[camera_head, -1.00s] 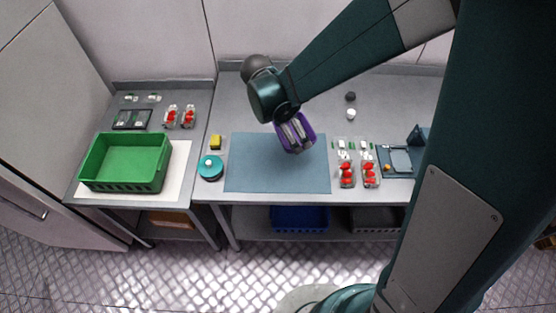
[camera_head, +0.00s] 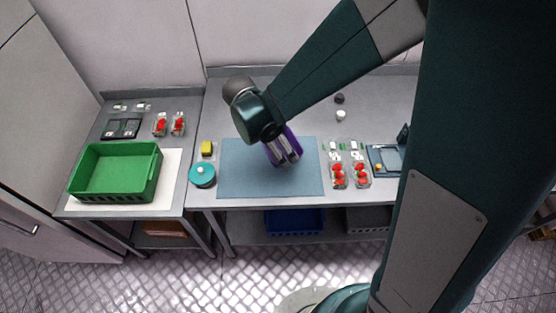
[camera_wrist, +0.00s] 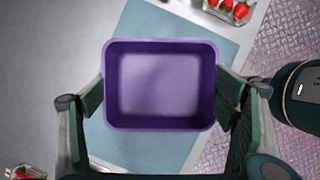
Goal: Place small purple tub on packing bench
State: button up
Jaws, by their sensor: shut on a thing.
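The small purple tub (camera_wrist: 160,127) is empty and upright in the wrist view, with its open top facing the camera. My gripper (camera_wrist: 160,95) is shut on it, one finger against each short side. In the head view the purple tub (camera_head: 290,136) is partly hidden behind my gripper (camera_head: 284,155), over the blue mat. The packing bench (camera_head: 262,98) is the long grey table under them. I cannot tell from these views whether the tub's base touches the mat.
The blue mat (camera_head: 240,180) is otherwise clear. Strawberry punnets (camera_head: 338,174) and a scale (camera_head: 387,158) are to its right. A teal round container (camera_head: 203,177) and yellow block (camera_head: 207,149) are to its left. A green crate (camera_head: 115,195) stands on the left table.

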jog(key=shift+f, duration=2.1)
jog(key=shift+f, duration=2.1)
jog(key=shift+f+b, duration=0.15)
jog(key=shift+b, duration=0.3)
jog(key=o, duration=0.8)
jog(key=shift+p+v, duration=0.6)
jog(key=shift+v, duration=5.6)
